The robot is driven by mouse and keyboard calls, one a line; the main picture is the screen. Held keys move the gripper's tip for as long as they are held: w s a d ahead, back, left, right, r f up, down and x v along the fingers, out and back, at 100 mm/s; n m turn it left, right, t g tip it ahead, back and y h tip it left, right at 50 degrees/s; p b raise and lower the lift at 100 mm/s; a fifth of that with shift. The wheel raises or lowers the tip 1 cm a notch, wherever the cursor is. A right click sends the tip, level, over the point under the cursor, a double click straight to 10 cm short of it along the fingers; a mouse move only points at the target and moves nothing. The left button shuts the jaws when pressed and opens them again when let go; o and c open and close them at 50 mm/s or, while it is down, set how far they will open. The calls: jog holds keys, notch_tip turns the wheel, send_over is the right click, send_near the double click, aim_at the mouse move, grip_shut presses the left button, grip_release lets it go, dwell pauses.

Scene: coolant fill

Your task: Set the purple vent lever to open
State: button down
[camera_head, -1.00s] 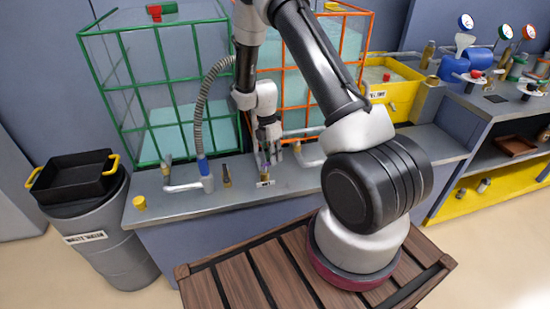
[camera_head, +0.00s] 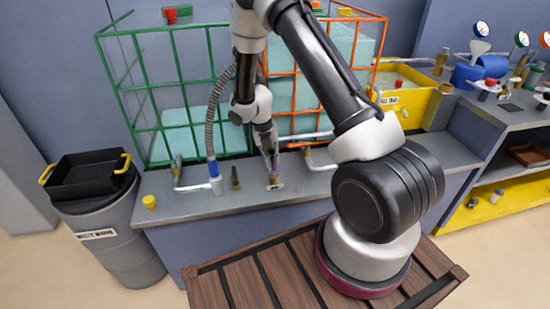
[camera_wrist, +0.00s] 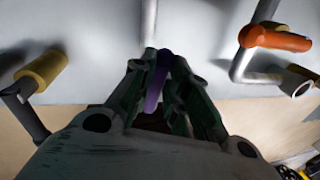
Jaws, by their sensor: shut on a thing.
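The purple vent lever (camera_wrist: 157,84) shows in the wrist view between the fingers of my gripper (camera_wrist: 162,85). My gripper is shut on it, with one finger on each side. In the head view my gripper (camera_head: 272,165) reaches down to the front part of the bench, and only a small bit of the purple lever (camera_head: 274,168) shows there. The lever's base and any open or closed marking are hidden or too small to read.
A green-framed tank (camera_head: 175,90) and an orange-framed tank (camera_head: 330,80) stand behind the bench (camera_head: 215,202). A grey hose (camera_head: 213,115) ends at a blue fitting left of my gripper. An orange valve handle (camera_wrist: 275,38) is to the right in the wrist view. A yellow cap (camera_head: 149,202) sits at the bench's left.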

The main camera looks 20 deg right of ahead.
jog(key=shift+w+a+n, duration=0.15)
jog(key=shift+a+n, duration=0.25)
jog(key=shift+n, duration=0.6)
jog(key=c, duration=1.4)
grip_release()
jog(key=r, duration=0.4)
jog(key=a+r, duration=0.1)
jog(key=r, duration=0.3)
jog(key=a+r, duration=0.1)
jog(key=r, duration=0.2)
jog(key=shift+w+a+r, duration=0.2)
jog(key=shift+w+r, duration=0.05)
jog(key=shift+r, duration=0.15)
